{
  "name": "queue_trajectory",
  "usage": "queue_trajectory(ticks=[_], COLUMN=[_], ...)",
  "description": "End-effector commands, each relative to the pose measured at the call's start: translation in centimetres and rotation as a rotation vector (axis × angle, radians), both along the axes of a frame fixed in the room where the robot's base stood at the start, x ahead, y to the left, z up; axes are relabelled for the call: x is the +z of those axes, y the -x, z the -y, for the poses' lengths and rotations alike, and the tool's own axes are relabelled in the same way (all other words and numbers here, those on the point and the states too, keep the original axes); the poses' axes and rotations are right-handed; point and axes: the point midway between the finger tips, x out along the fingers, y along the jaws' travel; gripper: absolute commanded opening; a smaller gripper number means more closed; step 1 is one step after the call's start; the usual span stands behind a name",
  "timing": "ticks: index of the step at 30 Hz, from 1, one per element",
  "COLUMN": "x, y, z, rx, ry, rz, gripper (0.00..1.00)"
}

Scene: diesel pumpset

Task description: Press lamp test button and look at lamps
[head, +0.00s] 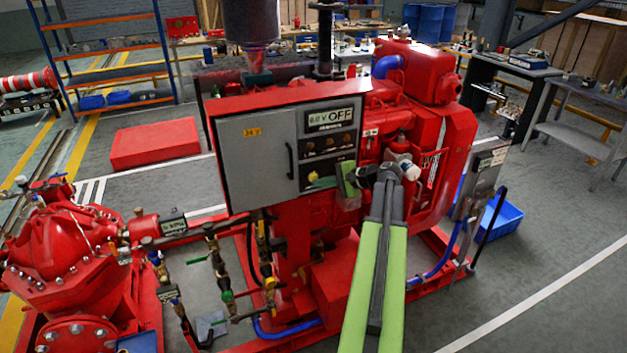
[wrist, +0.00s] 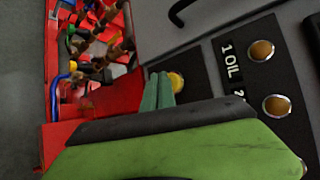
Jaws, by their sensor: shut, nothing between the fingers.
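The grey control panel (head: 257,155) stands on the red pumpset, with a black instrument plate on its right side. A display (head: 331,119) reads OFF. Amber lamps (head: 334,141) sit in a row below it, and in the wrist view an amber lamp (wrist: 262,50) is beside a "1 OIL" label. The lamps look dull amber; I cannot tell that any is lit. A yellow button (wrist: 177,82) shows just beyond my fingertips. My gripper (wrist: 158,90) is shut and empty, close beside the button and partly covering it; contact is unclear. In the head view my gripper (head: 322,184) reaches the plate's lower edge.
A dark handle (head: 290,160) stands out from the panel door. The red engine (head: 420,75) is behind right, and a grey box (head: 482,180) on a post stands at right. Open floor lies at lower right.

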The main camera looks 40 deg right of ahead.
Motion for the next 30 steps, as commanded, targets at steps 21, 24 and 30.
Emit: queue_trajectory(ticks=[21, 24, 30], x=[-0.01, 0.0, 0.0], y=[-0.44, -0.55, -0.78], z=[0.2, 0.24, 0.34], rx=[0.0, 0.0, 0.0], ry=[0.0, 0.0, 0.0], rz=[0.0, 0.0, 0.0], gripper=[0.0, 0.0, 0.0])
